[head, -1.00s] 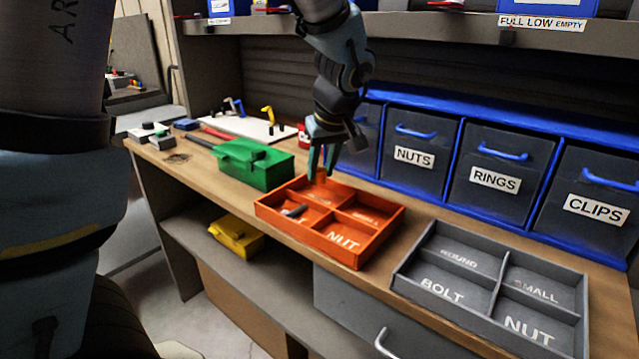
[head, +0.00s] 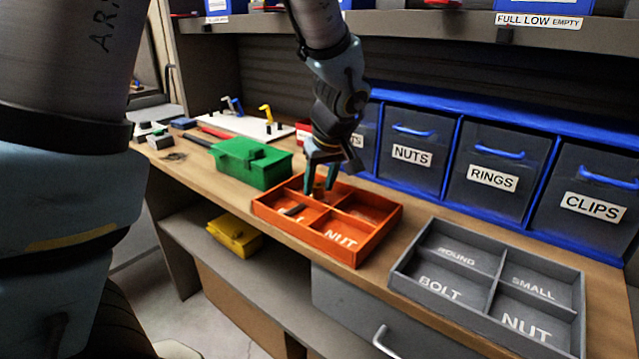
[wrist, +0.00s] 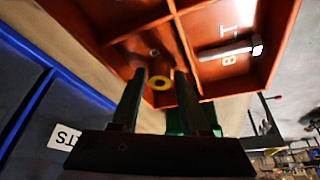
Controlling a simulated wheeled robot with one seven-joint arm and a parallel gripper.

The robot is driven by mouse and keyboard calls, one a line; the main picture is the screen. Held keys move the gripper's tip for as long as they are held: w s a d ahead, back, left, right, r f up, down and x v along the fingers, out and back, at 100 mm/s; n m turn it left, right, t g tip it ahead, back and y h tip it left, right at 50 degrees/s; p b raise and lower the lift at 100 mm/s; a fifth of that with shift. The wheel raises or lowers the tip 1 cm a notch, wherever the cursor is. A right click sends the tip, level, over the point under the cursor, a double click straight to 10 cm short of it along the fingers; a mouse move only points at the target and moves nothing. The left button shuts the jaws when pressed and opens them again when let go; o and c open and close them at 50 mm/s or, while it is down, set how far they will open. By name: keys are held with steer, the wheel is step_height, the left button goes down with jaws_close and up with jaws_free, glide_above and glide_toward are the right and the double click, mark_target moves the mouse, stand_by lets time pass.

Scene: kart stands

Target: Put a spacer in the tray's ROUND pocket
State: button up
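The orange tray (head: 378,242) has four pockets and stands mid-bench. BOLT, NUT and SMALL show at least in part on its floor. The back-left pocket's label is not readable. A bolt (wrist: 228,50) lies in the BOLT pocket, also in the head view (head: 293,210). My gripper (head: 320,190) points down into the back-left pocket. The spacer looks upright, low inside the pocket. Whether its base touches the floor cannot be told.
A grey tray (head: 492,285) with ROUND, SMALL, BOLT and NUT labels is empty at right. A green box (head: 250,165) stands left of the orange tray. Blue-framed drawers (head: 415,155) stand close behind. A shelf (head: 420,28) hangs above.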

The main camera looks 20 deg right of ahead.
steer(key=shift+s+r, duration=0.15)
steer(key=shift+r, duration=0.35)
steer(key=v, duration=1.1)
steer(key=a+f+g, duration=0.1)
steer(key=a+f, duration=0.3)
steer(key=a, duration=0.6)
steer(key=a+f+g, duration=0.1)
steer(key=a+f, duration=0.3)
steer(key=a, duration=0.6)
steer(key=w+a+f+m, duration=0.1)
steer(key=a+f, duration=0.4)
steer(key=a, duration=0.5)
steer(key=shift+a+g, duration=0.2)
steer(key=shift+g, duration=0.2)
steer(key=shift+w+r, duration=0.1)
